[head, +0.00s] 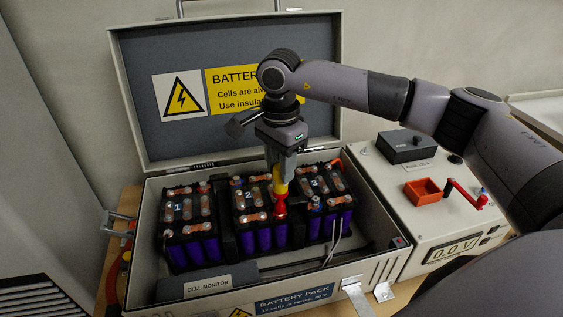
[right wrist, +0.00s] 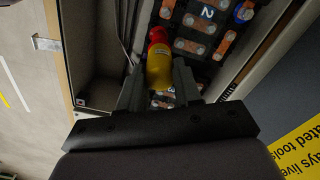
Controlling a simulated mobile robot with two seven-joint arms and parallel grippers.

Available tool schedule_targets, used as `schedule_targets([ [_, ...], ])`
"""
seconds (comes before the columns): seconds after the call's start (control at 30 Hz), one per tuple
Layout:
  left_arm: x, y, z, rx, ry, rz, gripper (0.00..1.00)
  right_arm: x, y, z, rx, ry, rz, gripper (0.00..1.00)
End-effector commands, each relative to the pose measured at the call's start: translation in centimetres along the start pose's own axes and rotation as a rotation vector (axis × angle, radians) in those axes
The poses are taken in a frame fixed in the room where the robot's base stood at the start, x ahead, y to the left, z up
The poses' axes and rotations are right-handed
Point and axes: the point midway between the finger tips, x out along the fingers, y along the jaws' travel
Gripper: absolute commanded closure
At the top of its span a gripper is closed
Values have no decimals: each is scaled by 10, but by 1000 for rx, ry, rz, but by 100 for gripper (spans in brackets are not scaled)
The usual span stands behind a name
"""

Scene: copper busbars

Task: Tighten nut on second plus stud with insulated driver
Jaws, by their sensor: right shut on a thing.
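My right gripper (head: 279,162) reaches down over the open battery case (head: 168,290) and is shut on the insulated driver (head: 279,183). The driver has a yellow handle and a red lower part, and it points down, close to upright, at the front right of battery module 2 (head: 246,218). In the right wrist view the driver (right wrist: 159,70) sits between both fingers of the gripper (right wrist: 160,88). The driver's tip, the stud and the nut under it are hidden or too small to tell, so I cannot tell whether it touches them. My left gripper is out of view.
Module 1 (head: 189,220) stands left and module 3 (head: 325,196) right of module 2. The raised lid (head: 150,140) stands behind. A cell monitor (head: 207,284) and cables are at the case front. An orange bin (head: 423,192) and red crank (head: 466,195) are on the right unit.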

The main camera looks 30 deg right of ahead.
Motion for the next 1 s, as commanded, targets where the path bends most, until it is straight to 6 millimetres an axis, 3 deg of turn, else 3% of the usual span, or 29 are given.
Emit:
schedule_targets([
  [0.03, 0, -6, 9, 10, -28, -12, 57, -3, -3, 0, 56, -1, -16, 100],
  [0.23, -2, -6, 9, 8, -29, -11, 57, -3, -3, 0, 215, -3, -16, 100],
  [0.67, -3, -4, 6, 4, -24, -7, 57, -4, -3, 0, 278, -3, -18, 100],
  [1.0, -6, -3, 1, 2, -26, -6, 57, -7, -2, -1, 649, -8, -18, 100],
])
